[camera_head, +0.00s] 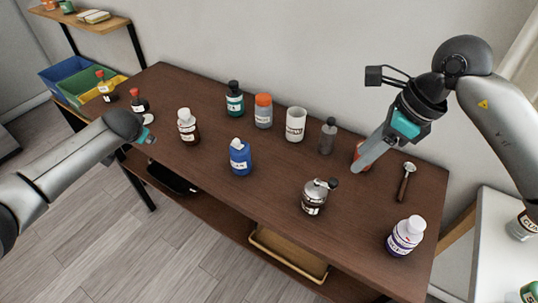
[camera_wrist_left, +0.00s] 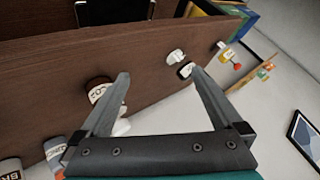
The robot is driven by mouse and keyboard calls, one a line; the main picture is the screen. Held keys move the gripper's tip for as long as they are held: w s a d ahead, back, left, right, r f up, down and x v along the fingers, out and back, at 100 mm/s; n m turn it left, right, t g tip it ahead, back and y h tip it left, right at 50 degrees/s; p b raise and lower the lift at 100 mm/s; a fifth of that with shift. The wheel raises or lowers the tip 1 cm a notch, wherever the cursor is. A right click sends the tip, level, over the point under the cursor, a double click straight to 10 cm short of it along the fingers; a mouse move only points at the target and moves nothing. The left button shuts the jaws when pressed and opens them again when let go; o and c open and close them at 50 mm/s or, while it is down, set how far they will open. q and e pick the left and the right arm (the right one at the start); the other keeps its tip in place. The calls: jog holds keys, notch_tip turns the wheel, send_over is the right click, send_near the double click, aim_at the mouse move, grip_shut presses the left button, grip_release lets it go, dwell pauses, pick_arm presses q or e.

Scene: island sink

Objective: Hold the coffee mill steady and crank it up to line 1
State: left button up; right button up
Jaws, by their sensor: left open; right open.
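The coffee mill (camera_head: 313,200) looks like a small labelled jar with a metal top and a dark crank knob (camera_head: 333,183). It stands upright on the front right part of the brown table. My right gripper (camera_head: 360,168) points down behind and to the right of the mill, apart from it; its fingers look close together from this side. My left gripper is at the table's left end, far from the mill, its fingers mostly hidden in the head view. In the left wrist view my left gripper (camera_wrist_left: 160,74) is open with nothing between its fingers. The line marks cannot be read.
A blue bottle (camera_head: 240,158), a brown bottle (camera_head: 188,128) and a white-and-purple bottle (camera_head: 406,236) stand along the front. Several containers line the back, including a grey bottle (camera_head: 327,137).

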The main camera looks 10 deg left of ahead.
pick_arm(q)
jog(key=w+d+r+m+h, duration=0.1)
jog(key=d+h, duration=0.1)
jog(key=d, duration=0.7)
jog(key=w+d+r+m+h, duration=0.2)
jog(key=d, duration=0.6)
jog(key=w+d+r+m+h, duration=0.2)
jog(key=d+h, duration=0.1)
jog(key=d, duration=0.6)
jog(key=shift+d+r, duration=0.2)
jog(key=shift+d, duration=0.15)
jog(key=s+d+r+m+g+h, duration=0.2)
jog(key=s+d+m, duration=0.15)
jog(key=d, duration=0.75)
jog(key=m+g, duration=0.3)
send_near(313, 189)
jog(key=shift+h, duration=0.5)
jog(key=x, duration=1.2)
jog(key=shift+a+f, duration=0.15)
jog(key=shift+a, duration=0.25)
jog(key=shift+c, duration=0.4)
jog(key=c, duration=1.4)
